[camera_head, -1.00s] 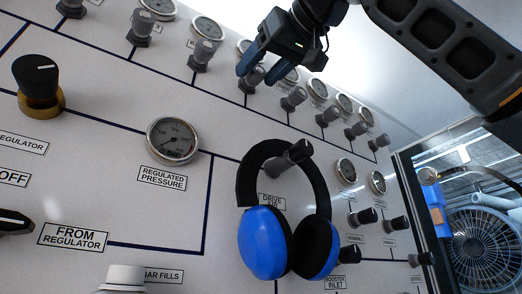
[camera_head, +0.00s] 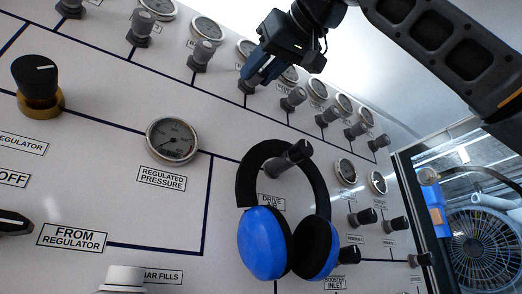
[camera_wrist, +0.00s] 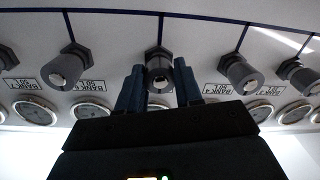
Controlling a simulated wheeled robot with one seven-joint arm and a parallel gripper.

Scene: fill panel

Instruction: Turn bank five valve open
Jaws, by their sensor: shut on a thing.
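My gripper (camera_head: 258,78) is at the upper row of valves on the panel, with its dark blue fingers shut on a grey valve knob (camera_head: 246,90). In the wrist view, my gripper (camera_wrist: 158,88) has one finger on each side of this knob (camera_wrist: 159,70). The knob stays on its stem on the panel. Its label and gauge are mostly hidden by my gripper. In the wrist view the neighbouring knobs (camera_wrist: 66,68) and (camera_wrist: 240,72) have upside-down BANK labels. The label to the right seems to read BANK 4.
Blue headphones (camera_head: 262,240) hang from a knob (camera_head: 290,157) on the panel below. Other valve knobs (camera_head: 292,98) and gauges stand close on both sides of my gripper. A fan (camera_head: 485,245) is at the far right.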

